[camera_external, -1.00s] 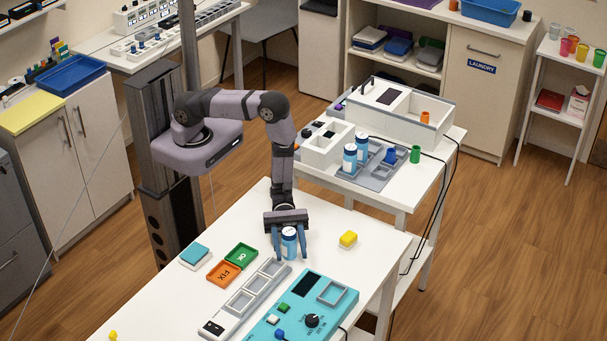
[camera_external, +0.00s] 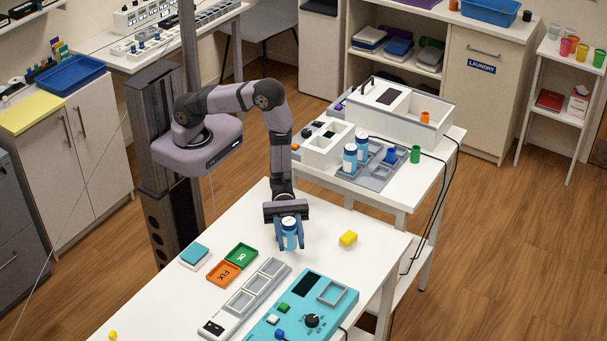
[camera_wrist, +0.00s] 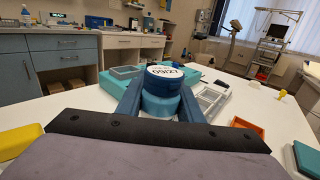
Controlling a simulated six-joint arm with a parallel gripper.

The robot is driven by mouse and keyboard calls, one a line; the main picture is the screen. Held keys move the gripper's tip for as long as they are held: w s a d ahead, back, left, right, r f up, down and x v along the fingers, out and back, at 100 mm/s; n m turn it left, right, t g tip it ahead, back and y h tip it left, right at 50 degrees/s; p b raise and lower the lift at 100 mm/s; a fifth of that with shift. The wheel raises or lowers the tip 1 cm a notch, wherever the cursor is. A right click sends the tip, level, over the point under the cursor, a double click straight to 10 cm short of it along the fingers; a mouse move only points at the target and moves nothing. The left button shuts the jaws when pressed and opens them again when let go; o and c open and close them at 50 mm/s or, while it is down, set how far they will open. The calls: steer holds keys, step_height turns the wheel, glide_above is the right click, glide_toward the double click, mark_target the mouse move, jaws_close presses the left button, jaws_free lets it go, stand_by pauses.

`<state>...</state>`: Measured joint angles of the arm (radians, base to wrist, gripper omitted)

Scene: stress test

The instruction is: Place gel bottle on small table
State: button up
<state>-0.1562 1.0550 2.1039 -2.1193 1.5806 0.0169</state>
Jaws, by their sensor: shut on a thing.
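My gripper (camera_external: 289,237) is shut on a blue-and-white bottle (camera_external: 289,224) with a dark blue lid and holds it upright, a little above the front white table (camera_external: 345,218). In the wrist view the bottle (camera_wrist: 165,85) stands between my two blue fingers, its white round top with dark print facing the camera. Two similar blue-and-white bottles (camera_external: 350,158) stand in the grey tray on the other white table behind. I cannot tell which bottle is the gel bottle, and which table is the small table is not marked.
A turquoise device (camera_external: 308,310), a grey compartment strip (camera_external: 245,297), green and orange trays (camera_external: 225,273) and a yellow-topped block (camera_external: 348,239) lie on the front table.

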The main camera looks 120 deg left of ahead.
step_height(320, 180, up, 6)
steer(key=shift+b, duration=0.3)
steer(key=shift+r, duration=0.1)
